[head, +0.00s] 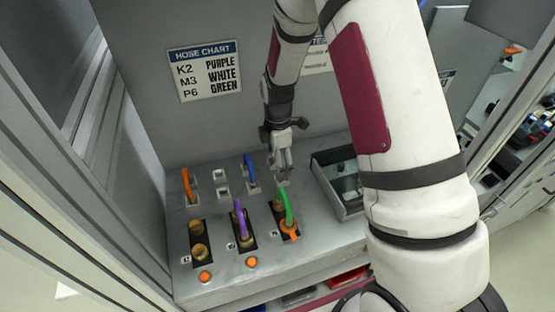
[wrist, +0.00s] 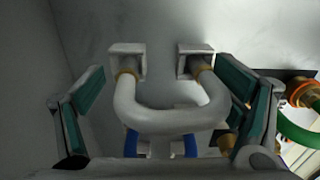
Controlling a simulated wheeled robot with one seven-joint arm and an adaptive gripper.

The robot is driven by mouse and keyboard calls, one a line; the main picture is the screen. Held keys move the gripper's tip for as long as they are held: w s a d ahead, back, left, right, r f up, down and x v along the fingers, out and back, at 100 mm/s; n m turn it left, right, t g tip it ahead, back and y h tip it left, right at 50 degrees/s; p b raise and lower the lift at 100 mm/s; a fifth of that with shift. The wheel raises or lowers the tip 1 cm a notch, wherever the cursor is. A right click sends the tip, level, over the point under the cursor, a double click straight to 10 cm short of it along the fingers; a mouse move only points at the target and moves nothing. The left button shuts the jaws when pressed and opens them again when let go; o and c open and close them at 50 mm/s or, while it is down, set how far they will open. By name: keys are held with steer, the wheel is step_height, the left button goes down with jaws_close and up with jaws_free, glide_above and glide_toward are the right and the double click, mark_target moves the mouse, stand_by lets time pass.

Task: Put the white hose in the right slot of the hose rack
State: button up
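The white hose (wrist: 165,122) is a U-shaped piece in the wrist view, its two brass-collared ends at two square white sockets (wrist: 127,58). My gripper (wrist: 165,80) is open, with one green-padded finger on each side of the hose. A small gap shows at the left finger; contact on the right is unclear. In the head view my gripper (head: 283,170) is low over the right end of the back row of the rack, and I cannot make out the white hose there. The rack also holds an orange hose (head: 187,183) at left, an empty socket pair (head: 221,184), and a blue hose (head: 250,170).
In front are three dark ports: an empty left one (head: 198,241), one with a purple hose (head: 240,220), and one with a green hose (head: 286,208) and orange clamp. A grey bin (head: 322,178) stands right. A hose chart (head: 205,71) hangs behind.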

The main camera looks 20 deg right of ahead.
stand_by(0.5)
step_height(320, 180, up, 12)
steer(key=shift+s+r+b, duration=0.1)
steer(key=shift+r+b, duration=0.15)
steer(key=shift+b, duration=0.55)
steer(key=s+r+m+t, duration=0.3)
steer(key=s+r+m, duration=0.6)
steer(key=r, duration=0.4)
steer(key=s+r+m+t, duration=0.2)
steer(key=s+r+m, duration=0.2)
steer(key=s+m, duration=0.5)
steer(key=s, duration=0.6)
steer(key=shift+s+r+t, duration=0.2)
steer(key=shift+s+t, duration=0.1)
steer(key=shift+s, duration=0.05)
